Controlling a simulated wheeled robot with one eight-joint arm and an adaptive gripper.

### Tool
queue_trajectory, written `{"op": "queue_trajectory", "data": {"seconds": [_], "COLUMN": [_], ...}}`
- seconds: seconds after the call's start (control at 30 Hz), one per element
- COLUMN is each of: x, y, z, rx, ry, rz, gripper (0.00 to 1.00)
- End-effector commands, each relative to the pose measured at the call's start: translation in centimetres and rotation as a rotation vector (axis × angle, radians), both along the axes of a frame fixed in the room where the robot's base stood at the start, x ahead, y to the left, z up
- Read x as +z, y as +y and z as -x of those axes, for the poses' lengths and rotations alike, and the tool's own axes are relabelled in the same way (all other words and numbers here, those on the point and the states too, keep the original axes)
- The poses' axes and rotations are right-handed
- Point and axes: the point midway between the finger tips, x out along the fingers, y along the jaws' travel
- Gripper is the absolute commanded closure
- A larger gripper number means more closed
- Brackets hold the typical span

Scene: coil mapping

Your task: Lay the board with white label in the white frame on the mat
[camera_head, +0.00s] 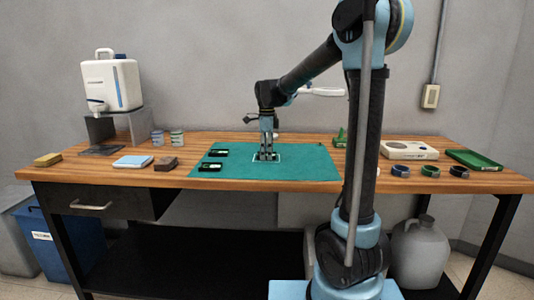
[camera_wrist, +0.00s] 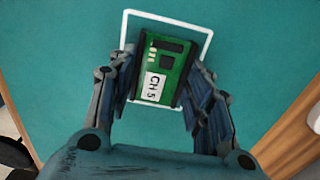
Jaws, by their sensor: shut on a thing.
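In the wrist view, a green board (camera_wrist: 168,62) with a white label (camera_wrist: 154,86) reading "CH 5" is between the fingers of my gripper (camera_wrist: 158,88), which is shut on it. The board is tilted slightly against the white frame (camera_wrist: 170,17), which is outlined on the teal mat (camera_wrist: 70,110). The board appears over the inside of the frame; whether it touches the mat I cannot tell. In the head view my gripper (camera_head: 266,156) points down at the white frame (camera_head: 281,157) on the mat (camera_head: 310,163), and the board is mostly hidden there.
Two dark boards (camera_head: 210,167) (camera_head: 218,153) lie on the mat's left part. A brown block (camera_head: 165,164) and a light blue pad (camera_head: 132,161) lie left of the mat. A white device (camera_head: 408,150), green tray (camera_head: 474,160) and several rolls (camera_head: 430,171) are at the right.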

Motion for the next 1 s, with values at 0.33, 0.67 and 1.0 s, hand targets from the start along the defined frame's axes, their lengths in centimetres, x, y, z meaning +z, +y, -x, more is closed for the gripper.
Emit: {"op": "queue_trajectory", "data": {"seconds": [0.33, 0.67, 1.0], "x": [-0.1, 1.0, 6.8], "y": [0.1, 0.1, 0.1], "z": [0.0, 0.0, 0.0], "rx": [0.001, 0.001, 0.002], "ry": [0.000, 0.000, 0.000], "rz": [0.000, 0.000, 0.000], "gripper": [0.34, 0.34, 0.34]}}
